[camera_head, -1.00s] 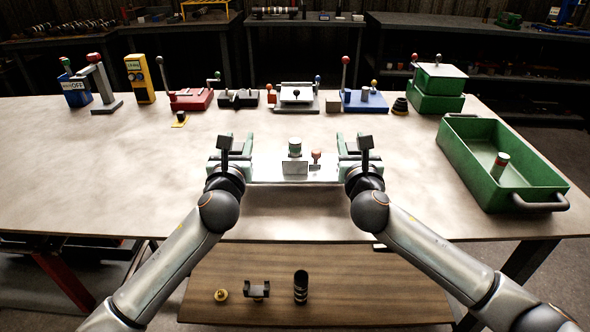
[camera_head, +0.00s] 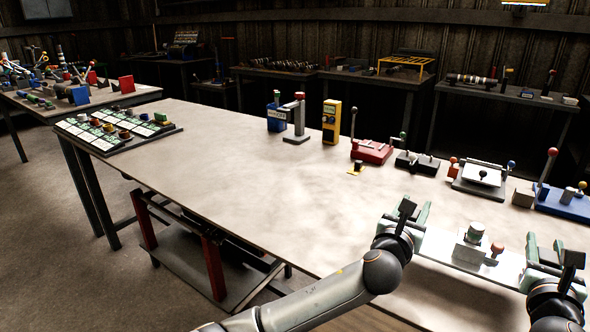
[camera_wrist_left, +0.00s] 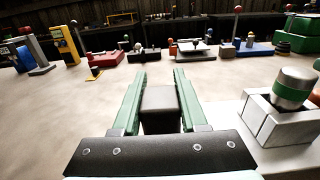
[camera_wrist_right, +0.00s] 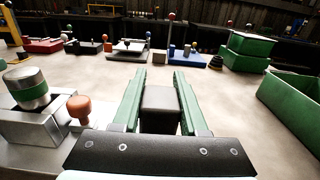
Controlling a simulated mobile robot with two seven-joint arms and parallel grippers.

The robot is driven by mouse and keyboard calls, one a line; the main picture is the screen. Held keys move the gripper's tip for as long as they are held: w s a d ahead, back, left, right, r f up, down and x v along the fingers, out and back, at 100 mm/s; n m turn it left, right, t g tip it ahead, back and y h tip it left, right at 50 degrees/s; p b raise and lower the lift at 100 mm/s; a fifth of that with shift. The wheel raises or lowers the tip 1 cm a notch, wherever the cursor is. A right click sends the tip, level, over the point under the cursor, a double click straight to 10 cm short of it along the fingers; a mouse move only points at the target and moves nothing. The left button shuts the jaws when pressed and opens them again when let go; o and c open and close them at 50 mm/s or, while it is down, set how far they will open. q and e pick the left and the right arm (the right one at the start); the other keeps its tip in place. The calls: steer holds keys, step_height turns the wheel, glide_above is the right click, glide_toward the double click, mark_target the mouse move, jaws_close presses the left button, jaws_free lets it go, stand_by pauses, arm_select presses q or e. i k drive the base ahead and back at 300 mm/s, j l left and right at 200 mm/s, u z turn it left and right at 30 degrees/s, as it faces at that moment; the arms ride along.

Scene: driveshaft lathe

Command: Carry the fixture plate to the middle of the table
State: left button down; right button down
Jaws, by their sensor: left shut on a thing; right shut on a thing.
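The fixture plate (camera_head: 450,245) is a pale flat plate at the table's near side. It carries a grey block with a green and silver cylinder (camera_head: 475,231) and a small orange-red knob (camera_head: 497,249). My left gripper (camera_head: 407,222) is shut on the plate's left end. My right gripper (camera_head: 548,262) is shut on its right end. In the left wrist view a dark handle block (camera_wrist_left: 160,105) lies between the left fingers. In the right wrist view a similar block (camera_wrist_right: 160,107) lies between the right fingers. Whether the plate touches the table is unclear.
The table's (camera_head: 230,160) middle and left are largely bare. A tray of labelled parts (camera_head: 115,125) sits at its far left end. Along the back stand a yellow box (camera_head: 331,122), a red fixture (camera_head: 372,151) and other fixtures. A green bin (camera_wrist_right: 290,100) shows at right.

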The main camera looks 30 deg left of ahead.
mark_target(197, 168)
steer(key=j, duration=3.55)
